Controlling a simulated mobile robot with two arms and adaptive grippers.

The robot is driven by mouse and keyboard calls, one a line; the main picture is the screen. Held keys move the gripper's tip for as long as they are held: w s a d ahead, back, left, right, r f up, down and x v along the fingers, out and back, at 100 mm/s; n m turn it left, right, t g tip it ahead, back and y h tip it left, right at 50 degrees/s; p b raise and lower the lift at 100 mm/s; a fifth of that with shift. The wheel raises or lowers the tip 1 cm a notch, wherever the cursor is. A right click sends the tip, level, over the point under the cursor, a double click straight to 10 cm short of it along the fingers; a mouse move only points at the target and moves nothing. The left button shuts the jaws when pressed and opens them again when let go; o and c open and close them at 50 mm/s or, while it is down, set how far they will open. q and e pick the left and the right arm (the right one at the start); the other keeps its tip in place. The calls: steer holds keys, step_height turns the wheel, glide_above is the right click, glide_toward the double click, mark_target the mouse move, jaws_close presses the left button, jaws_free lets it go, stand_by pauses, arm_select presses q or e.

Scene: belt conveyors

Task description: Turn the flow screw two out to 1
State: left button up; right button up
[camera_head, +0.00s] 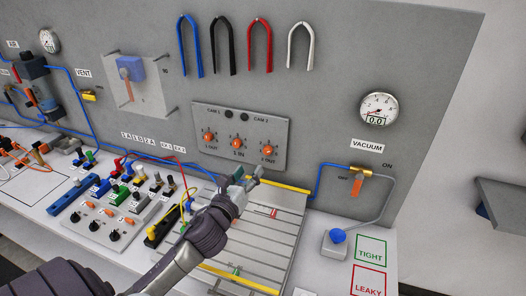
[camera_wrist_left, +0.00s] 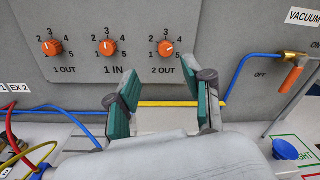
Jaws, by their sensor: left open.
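The flow screw 2 OUT (camera_head: 267,150) is an orange knob at the right end of a grey panel on the upright board. In the left wrist view the same 2 OUT screw (camera_wrist_left: 166,47) shows a scale from 1 to 5 around it; its exact setting is too small to read surely. My left gripper (camera_head: 249,178) is open and empty, below and in front of the panel. In the left wrist view its two teal fingers (camera_wrist_left: 158,82) stand apart below the 2 OUT screw, not touching it. My right gripper is not in view.
Beside it on the panel are the 1 OUT screw (camera_head: 209,136) and the 1 IN screw (camera_wrist_left: 107,47). A vacuum valve (camera_head: 360,171) with a blue hose is to the right. Coloured plugs and cables (camera_head: 140,175) crowd the bench at left. A slotted plate (camera_head: 262,235) lies below my gripper.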

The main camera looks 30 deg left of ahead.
mark_target(266, 152)
arm_select(q)
steer(key=w, duration=0.3)
steer(key=w+p, duration=0.1)
steer(key=w, duration=0.4)
steer(key=shift+w+a+p, duration=0.3)
steer(key=shift+w, duration=0.1)
steer(key=shift+w+a, duration=0.15)
steer(key=shift+w, duration=0.05)
steer(key=shift+w+f, duration=0.1)
steer(key=shift+w, duration=0.1)
steer(key=shift+c, duration=1)
steer(key=c, duration=0.5)
jaws_close()
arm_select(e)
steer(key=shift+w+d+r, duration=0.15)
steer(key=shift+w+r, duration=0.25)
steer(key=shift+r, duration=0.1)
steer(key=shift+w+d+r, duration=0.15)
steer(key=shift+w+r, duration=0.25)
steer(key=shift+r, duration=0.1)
